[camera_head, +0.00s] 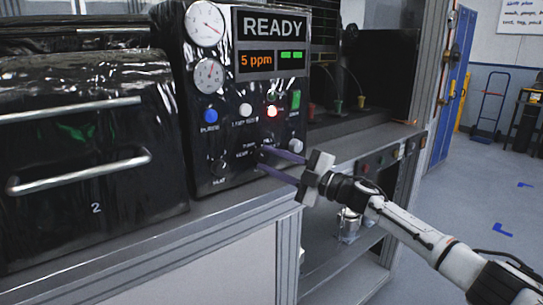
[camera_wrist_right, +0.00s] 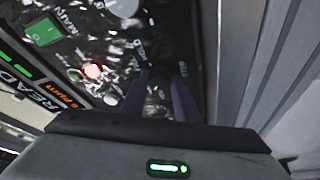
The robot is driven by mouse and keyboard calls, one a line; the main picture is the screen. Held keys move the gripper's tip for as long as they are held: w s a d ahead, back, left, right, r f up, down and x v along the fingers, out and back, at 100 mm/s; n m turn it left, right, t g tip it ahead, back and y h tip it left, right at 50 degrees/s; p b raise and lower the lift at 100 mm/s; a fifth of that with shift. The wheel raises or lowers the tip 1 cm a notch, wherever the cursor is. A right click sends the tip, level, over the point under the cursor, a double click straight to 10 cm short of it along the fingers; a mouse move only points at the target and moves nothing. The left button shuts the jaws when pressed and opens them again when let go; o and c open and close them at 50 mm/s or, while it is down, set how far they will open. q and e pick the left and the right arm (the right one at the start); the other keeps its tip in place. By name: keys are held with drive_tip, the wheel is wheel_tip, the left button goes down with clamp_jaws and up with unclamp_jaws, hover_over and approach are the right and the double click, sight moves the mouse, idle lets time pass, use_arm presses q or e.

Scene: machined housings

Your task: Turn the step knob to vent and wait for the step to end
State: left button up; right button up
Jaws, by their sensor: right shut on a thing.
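The black control panel (camera_head: 225,120) stands at the middle left in the head view. Its display (camera_head: 270,25) reads READY, with 5 ppm (camera_head: 256,60) and green bars below. My right gripper (camera_head: 258,158) reaches in from the right, its two purple fingers at the lower panel, shut on the step knob. The knob is mostly hidden, and its pointer and small labels cannot be read. In the right wrist view, the fingers (camera_wrist_right: 168,95) meet the dark panel face around the knob. A red lamp (camera_head: 272,112) is lit. My left gripper is not in view.
A blue button (camera_head: 211,115), a white button (camera_head: 246,109), a green switch (camera_head: 295,99) and two gauges (camera_head: 205,24) sit near the knob. A dark chamber with handles (camera_head: 80,175) stands left. The floor (camera_head: 470,210) at right is largely clear.

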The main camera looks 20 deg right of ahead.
drive_tip(key=n, duration=0.1)
drive_tip(key=n+p, duration=0.1)
drive_tip(key=shift+r+n+g+p, duration=0.3)
drive_tip(key=shift+n+g, duration=0.1)
drive_tip(key=shift+n+g+h+p, duration=0.45)
drive_tip(key=shift+n+p, duration=0.25)
drive_tip(key=shift+n, duration=0.4)
drive_tip(key=o, duration=1)
drive_tip(key=shift+o, duration=0.2)
